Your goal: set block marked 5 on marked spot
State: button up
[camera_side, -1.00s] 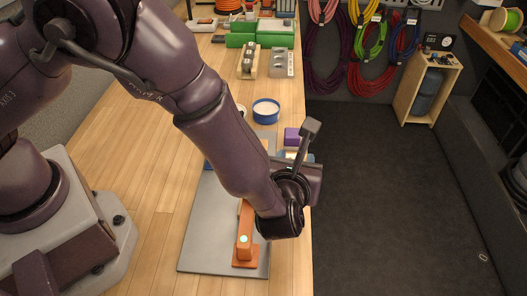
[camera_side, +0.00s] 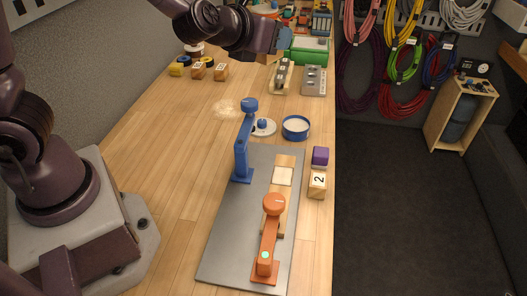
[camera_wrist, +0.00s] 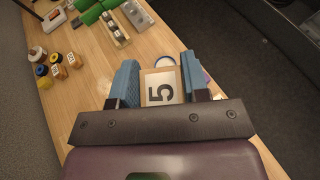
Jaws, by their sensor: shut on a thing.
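The block marked 5 (camera_wrist: 162,90) is a pale wooden block with a black 5 on its face. In the wrist view it sits between the blue fingers of my gripper (camera_wrist: 159,78), which is shut on it. A white square (camera_side: 283,176) on a wooden strip on the grey plate looks like the marked spot. It is clear, well in front of my gripper.
On the grey plate (camera_side: 222,245) stand a blue arm with a knob (camera_side: 242,150) and an orange one (camera_side: 268,240) over the strip. A blue-rimmed dish (camera_side: 296,127) lies behind.

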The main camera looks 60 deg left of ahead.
jog(key=shift+a, duration=0.3)
jog(key=shift+d, duration=0.2)
jog(key=s+d+f, duration=0.6)
jog(key=d+f, duration=0.3)
jog(key=s+a+f+n+g+y, duration=0.2)
jog(key=s+a+n+g+y, duration=0.1)
jog(key=s+a+n+y, duration=0.3)
jog(key=shift+w+d+f, duration=0.4)
jog(key=shift+w+f, duration=1.65)
jog(key=shift+f, duration=0.1)
jog(key=shift+w+d+f, duration=0.45)
jog(key=shift+w+f, duration=1.65)
jog(key=shift+f, duration=0.1)
jog(key=shift+w+d+f, duration=0.4)
jog(key=shift+w+f, duration=1.65)
jog(key=shift+f, duration=0.1)
